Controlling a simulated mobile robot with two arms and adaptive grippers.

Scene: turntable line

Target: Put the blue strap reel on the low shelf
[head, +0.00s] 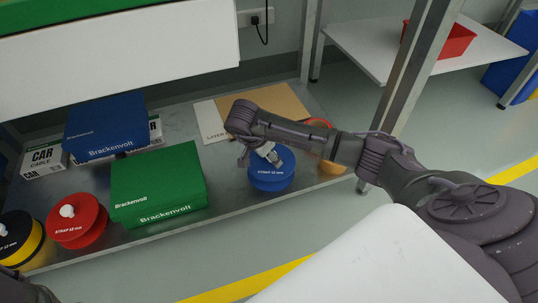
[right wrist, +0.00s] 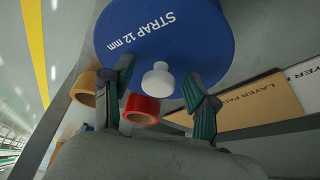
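The blue strap reel (head: 271,176), marked STRAP 12 mm with a white knob on top, is upright on the grey metal low shelf (head: 232,200), near its front edge. My right gripper (head: 258,156) is over the reel, reaching in from the right. In the right wrist view the reel's blue face (right wrist: 165,35) and white knob (right wrist: 157,80) lie between the two spread fingers (right wrist: 160,95), with a gap on each side of the knob. The right gripper looks open and empty. Only a bit of my left arm shows at the bottom left corner; its gripper is out of frame.
A green box (head: 158,185) stands left of the reel, with a red reel (head: 77,222) and a yellow-black reel (head: 20,240) farther left. An orange tape roll (head: 332,168) is close on the right. Cardboard sheets (head: 270,104) lie behind. A grey upright (head: 405,80) stands right.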

